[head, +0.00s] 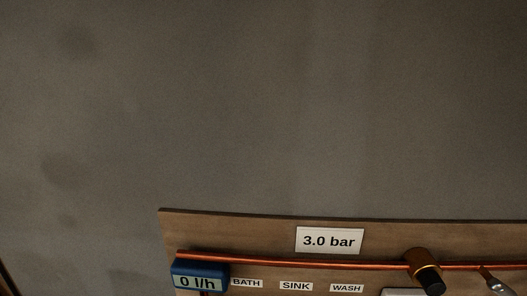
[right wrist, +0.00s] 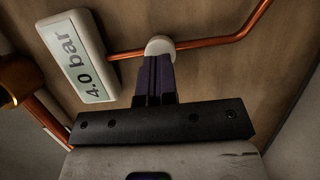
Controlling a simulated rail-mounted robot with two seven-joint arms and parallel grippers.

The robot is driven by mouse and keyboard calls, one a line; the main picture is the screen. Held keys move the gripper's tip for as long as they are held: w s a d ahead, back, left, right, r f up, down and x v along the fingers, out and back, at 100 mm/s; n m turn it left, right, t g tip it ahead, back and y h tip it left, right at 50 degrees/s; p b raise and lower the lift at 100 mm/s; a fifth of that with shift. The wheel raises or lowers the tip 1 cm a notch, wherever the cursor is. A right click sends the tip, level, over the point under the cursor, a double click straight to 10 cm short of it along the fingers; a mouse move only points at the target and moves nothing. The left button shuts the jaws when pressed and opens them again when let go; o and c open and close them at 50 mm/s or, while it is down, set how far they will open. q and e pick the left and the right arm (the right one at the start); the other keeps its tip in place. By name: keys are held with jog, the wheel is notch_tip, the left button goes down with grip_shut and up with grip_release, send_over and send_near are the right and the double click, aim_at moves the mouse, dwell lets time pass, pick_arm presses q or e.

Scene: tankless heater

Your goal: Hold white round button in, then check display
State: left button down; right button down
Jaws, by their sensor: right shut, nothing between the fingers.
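The white round button (right wrist: 160,45) is at the top middle of the right wrist view, in line with a copper pipe. My right gripper (right wrist: 159,60) is shut and empty, with its dark fingertips against or just in front of the button's lower part. The fingers hide part of the button, so I cannot tell how far in it is. The display (right wrist: 88,62), a white box left of the button, reads 4.0 bar. My left gripper is in neither view.
In the head view, a wooden board (head: 230,240) carries a 3.0 bar label (head: 330,241), a blue 0 l/h meter (head: 199,276), a copper pipe (head: 330,263), and BATH, SINK and WASH labels. A brass fitting (head: 421,258) sits on the pipe. Bare grey wall fills the area above.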

dwell(0.3)
jog(key=shift+w, duration=0.15)
jog(key=shift+w, duration=0.65)
jog(key=shift+d, duration=0.1)
dwell(0.6)
dwell(0.7)
dwell(0.7)
